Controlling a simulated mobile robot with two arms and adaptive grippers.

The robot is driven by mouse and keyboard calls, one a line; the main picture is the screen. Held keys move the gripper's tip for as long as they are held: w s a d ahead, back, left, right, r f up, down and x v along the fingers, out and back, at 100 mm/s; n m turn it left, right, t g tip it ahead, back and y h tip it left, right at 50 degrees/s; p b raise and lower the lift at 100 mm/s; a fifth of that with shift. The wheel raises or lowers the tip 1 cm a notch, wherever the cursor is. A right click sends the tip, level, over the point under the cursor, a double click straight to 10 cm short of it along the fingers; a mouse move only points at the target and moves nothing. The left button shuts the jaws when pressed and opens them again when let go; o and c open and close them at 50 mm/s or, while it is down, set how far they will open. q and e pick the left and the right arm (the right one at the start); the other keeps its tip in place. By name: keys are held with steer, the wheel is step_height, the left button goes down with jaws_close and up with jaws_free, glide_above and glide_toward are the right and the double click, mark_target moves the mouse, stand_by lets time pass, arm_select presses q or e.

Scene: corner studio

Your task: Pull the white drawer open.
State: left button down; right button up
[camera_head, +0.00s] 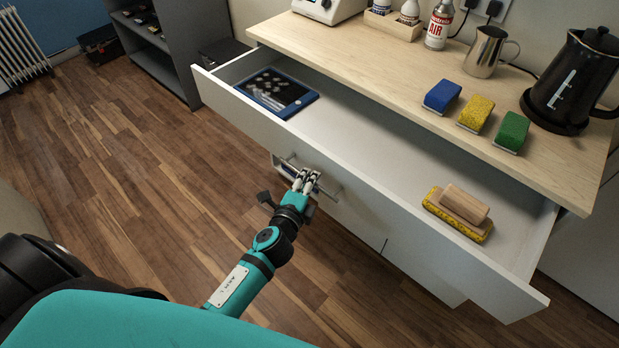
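The white drawer (400,215) stands pulled well out from under the wooden counter, its inside showing. A slim metal bar handle (329,194) is on its front face, left of the middle. My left gripper (306,179) is at this handle, with its fingers close together around the middle of the bar; the fingertips partly hide the bar. Inside the drawer a blue-edged tray (309,98) with small pale pieces lies at the left end. A yellow sponge with a wooden brush-like block (460,208) lies at the right end. My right gripper is out of view.
On the wooden counter (380,68) stand blue (441,96), yellow (475,113) and green (512,131) blocks, a metal pitcher (484,52), a black kettle (570,85) and a spray can (438,25). A grey shelf (165,50) stands at back left. The wooden floor left of the drawer is clear.

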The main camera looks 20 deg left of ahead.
arm_select(q)
steer(key=c, duration=1.4)
jaws_free()
steer(key=shift+d+f, duration=0.1)
steer(key=s, duration=0.4)
steer(key=s+r, duration=0.1)
steer(key=s, duration=0.3)
steer(key=s+r, duration=0.1)
steer(key=s, duration=0.3)
steer(key=shift+d+r, duration=0.15)
steer(key=shift+d, duration=0.1)
steer(key=shift+w, duration=0.1)
steer(key=s+d+f+n+g+h+p, duration=0.1)
steer(key=s+f+n+g, duration=0.25)
steer(key=f, duration=0.95)
steer(key=s+d+f+n+g+p, duration=0.1)
steer(key=s+f+n+g, duration=0.3)
steer(key=f, duration=0.9)
steer(key=s+a+f+n+g, duration=0.2)
steer(key=s+f, duration=0.3)
steer(key=s, duration=0.3)
steer(key=s+a+f+n+g, duration=0.1)
steer(key=s+f+n+g, duration=0.2)
steer(key=s+f, duration=0.3)
steer(key=s+a+f+n+g+p, duration=0.1)
steer(key=s+f, duration=0.4)
steer(key=s, duration=0.7)
steer(key=shift+a+f+n+g, duration=0.2)
steer(key=shift+a+n+g, duration=0.6)
steer(key=shift+n, duration=0.35)
